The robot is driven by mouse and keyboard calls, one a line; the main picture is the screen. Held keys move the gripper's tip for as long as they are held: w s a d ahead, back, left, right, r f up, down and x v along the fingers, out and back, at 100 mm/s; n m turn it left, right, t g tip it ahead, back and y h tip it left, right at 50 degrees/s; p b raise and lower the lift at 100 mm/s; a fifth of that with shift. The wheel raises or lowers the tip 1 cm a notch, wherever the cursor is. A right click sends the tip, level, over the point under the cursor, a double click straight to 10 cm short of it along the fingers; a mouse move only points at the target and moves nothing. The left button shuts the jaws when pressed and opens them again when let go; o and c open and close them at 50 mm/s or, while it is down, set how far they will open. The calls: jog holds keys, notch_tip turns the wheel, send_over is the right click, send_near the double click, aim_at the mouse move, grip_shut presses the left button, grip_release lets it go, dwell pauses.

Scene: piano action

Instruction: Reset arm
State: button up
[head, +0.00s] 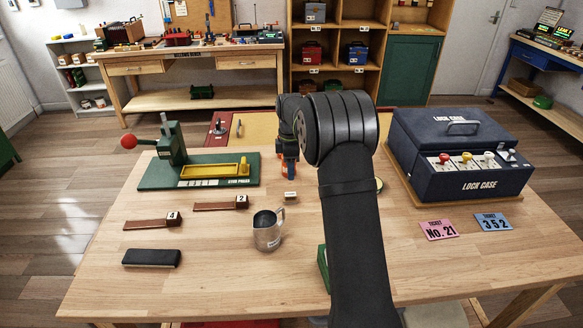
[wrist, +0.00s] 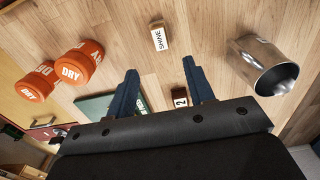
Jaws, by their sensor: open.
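My gripper (wrist: 163,82) is open. In the wrist view its two dark blue fingers stand apart with nothing between them. In the head view my gripper (head: 289,172) hangs above the middle of the wooden table, partly hidden by my own arm. A small block labelled SHINE (wrist: 160,38) lies beyond the fingertips in the wrist view and on the table in the head view (head: 291,196). Orange DRY containers (wrist: 80,64) are left of the fingers in the wrist view. A metal mug (head: 268,232) stands upright; it also shows in the wrist view (wrist: 262,68).
A green stamp press (head: 160,182) with a red-knobbed lever stands left. Two wooden pieces tagged 4 (head: 152,224) and 2 (head: 221,206) and a black block (head: 152,258) lie nearer. A dark lock case (head: 470,182) stands right, with pink (head: 438,229) and blue (head: 492,222) tickets before it.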

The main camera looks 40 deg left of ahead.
aim_at(290, 194)
jog(key=shift+f, duration=0.1)
notch_tip(290, 194, down, 12)
jog(key=shift+r, duration=2)
